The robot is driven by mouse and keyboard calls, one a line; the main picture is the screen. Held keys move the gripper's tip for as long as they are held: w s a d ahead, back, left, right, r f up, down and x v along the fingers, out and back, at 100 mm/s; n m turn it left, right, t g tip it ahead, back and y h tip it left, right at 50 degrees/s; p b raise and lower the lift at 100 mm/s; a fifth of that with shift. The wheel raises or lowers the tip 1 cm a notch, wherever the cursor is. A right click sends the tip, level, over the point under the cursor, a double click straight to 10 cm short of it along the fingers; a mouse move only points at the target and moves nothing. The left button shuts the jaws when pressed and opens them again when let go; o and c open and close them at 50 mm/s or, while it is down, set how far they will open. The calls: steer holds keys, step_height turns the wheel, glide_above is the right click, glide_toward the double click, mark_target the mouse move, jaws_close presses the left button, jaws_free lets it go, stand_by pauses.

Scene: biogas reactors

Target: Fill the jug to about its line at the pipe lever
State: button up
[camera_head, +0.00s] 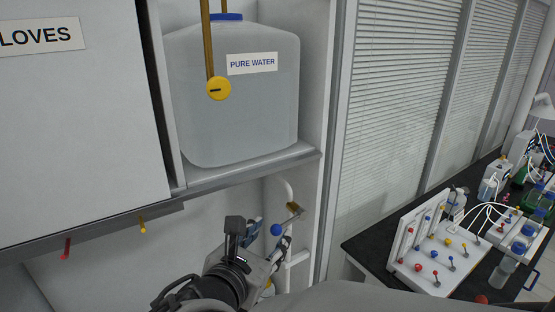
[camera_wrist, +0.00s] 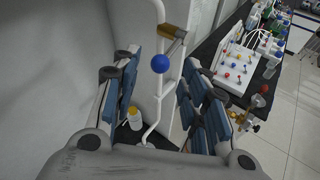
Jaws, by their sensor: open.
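The pipe lever ends in a blue ball (camera_head: 276,229), below and right of the water tank. The ball also shows in the wrist view (camera_wrist: 160,63), in line with the gap between my fingers. A brass valve (camera_wrist: 172,33) sits just above it on a white pipe (camera_wrist: 158,100). My gripper (camera_head: 256,233) is open, with its blue-padded fingers on both sides of the gap in the wrist view (camera_wrist: 159,82). I cannot tell whether they touch the ball. A clear vessel (camera_head: 503,272) stands on the bench at right; I cannot tell whether it is the jug. No fill line is visible.
The tank labelled PURE WATER (camera_head: 230,110) stands on a shelf (camera_head: 245,168) above my gripper. A yellow-capped bottle (camera_wrist: 134,119) is low behind the pipe. A dark bench (camera_head: 376,250) at right holds a valve rack (camera_head: 435,250) and several bottles.

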steer(key=v, duration=0.6)
steer(key=shift+s+r, duration=0.2)
steer(key=shift+s, duration=0.1)
steer(key=shift+f, duration=0.1)
steer(key=s+d+f+m+g+h+b, duration=0.2)
steer(key=s+d+f+m+g+b, duration=0.2)
steer(key=d+f+m+g+b, duration=0.85)
steer(key=s+d+f+m+t+y+b, duration=0.1)
steer(key=s+d+f+m+y+b, duration=0.1)
steer(key=f+m, duration=0.3)
steer(key=s+d+f+m+t+y+b, duration=0.1)
steer(key=s+d+f+m+y+b, duration=0.1)
steer(key=s+f+m+b, duration=0.2)
steer(key=s+d+f+m+t+y+b, duration=0.1)
steer(key=s+f+m+b, duration=0.3)
steer(key=f+m, duration=0.4)
step_height(320, 180, down, 2)
steer(key=shift+d+y+b, duration=0.65)
steer(key=shift+d+y, duration=0.05)
steer(key=shift+y, duration=0.2)
stand_by(0.4)
